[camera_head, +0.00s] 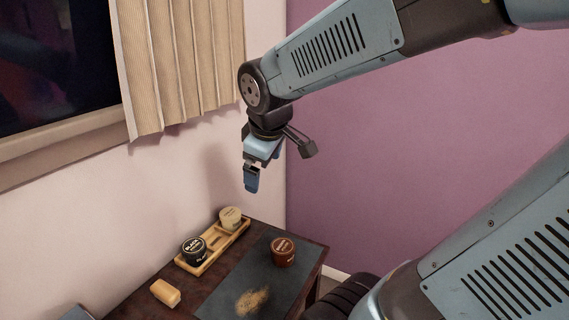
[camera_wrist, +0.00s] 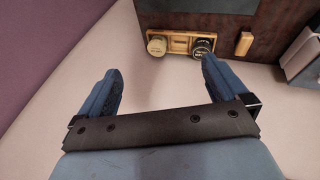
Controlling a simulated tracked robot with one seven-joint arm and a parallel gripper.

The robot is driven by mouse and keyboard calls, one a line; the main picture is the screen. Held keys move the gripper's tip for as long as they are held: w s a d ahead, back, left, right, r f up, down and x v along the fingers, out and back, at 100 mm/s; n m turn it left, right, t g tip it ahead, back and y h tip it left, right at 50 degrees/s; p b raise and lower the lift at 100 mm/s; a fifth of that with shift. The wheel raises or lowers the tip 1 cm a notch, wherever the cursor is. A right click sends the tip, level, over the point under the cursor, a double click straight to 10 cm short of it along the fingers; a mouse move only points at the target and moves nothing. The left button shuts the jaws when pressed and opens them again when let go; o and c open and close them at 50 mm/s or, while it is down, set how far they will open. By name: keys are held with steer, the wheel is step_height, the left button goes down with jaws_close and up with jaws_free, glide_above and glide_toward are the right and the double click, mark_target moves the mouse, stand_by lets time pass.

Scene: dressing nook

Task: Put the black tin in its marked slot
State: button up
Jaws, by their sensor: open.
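The black tin (camera_head: 194,250) stands in the near end of a wooden tray (camera_head: 211,254) on the dark table. In the wrist view, the black tin (camera_wrist: 202,47) sits at the right end of the tray (camera_wrist: 180,36). A pale cream tin (camera_head: 230,218) stands at the tray's far end, and an empty-looking recess lies between the two. Whether the black tin is fully seated in its recess cannot be told. My gripper (camera_head: 251,180) hangs well above the table, empty. In the wrist view its two fingers (camera_wrist: 158,82) are spread wide, with nothing between them.
A brown tin (camera_head: 283,251) stands on a dark mat (camera_head: 225,285), near a patch of tan powder (camera_head: 252,302). A yellowish block (camera_head: 165,292) lies at the table's left. A curtain (camera_head: 185,60) and window are behind at left; a purple wall (camera_head: 400,150) is at right.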

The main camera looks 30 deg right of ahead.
steer(key=s+r+m, duration=0.3)
steer(key=s+m, duration=0.5)
steer(key=shift+d+r+t+y, duration=0.15)
steer(key=shift+d+t+y, duration=0.15)
steer(key=shift+t+y, duration=0.1)
steer(key=shift+r, duration=0.3)
